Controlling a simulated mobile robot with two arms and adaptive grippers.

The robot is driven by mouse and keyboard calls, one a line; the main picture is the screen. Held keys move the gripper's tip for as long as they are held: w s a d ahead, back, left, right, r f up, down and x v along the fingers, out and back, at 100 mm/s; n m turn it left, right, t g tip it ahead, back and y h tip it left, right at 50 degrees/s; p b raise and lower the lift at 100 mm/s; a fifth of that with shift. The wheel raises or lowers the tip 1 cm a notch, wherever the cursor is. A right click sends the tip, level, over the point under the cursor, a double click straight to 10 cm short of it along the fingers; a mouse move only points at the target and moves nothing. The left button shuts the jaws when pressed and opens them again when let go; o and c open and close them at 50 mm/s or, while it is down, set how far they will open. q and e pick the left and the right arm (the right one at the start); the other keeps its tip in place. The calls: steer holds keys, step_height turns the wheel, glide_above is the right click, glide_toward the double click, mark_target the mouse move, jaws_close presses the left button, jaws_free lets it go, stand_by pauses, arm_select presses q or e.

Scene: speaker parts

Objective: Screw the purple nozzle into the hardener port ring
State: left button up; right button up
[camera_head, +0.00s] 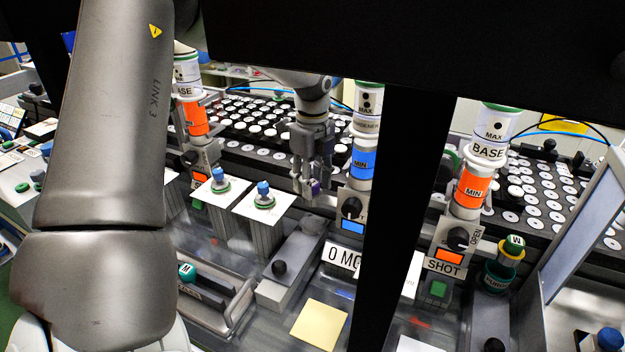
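My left gripper (310,185) is near the middle of the head view, pointing down. A small purple piece, the purple nozzle (315,187), shows between its fingertips, and the fingers look closed on it. The hardener cylinder (364,118), white with a blue MIN label, stands just right of the gripper, above a block with a black knob (351,207). The nozzle is left of this block, with a visible gap in the picture. I cannot make out the hardener port ring. My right gripper is not in view.
Base cylinders with orange labels stand at left (195,118) and right (474,185). White-topped stands (264,217) with blue and green parts are in front of the gripper. A yellow pad (319,324) lies at the front. A dark post crosses the view right of the hardener cylinder.

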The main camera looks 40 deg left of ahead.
arm_select(q)
steer(key=shift+c, duration=0.4)
steer(key=c, duration=0.5)
steer(key=m, duration=1.2)
steer(key=o, duration=0.6)
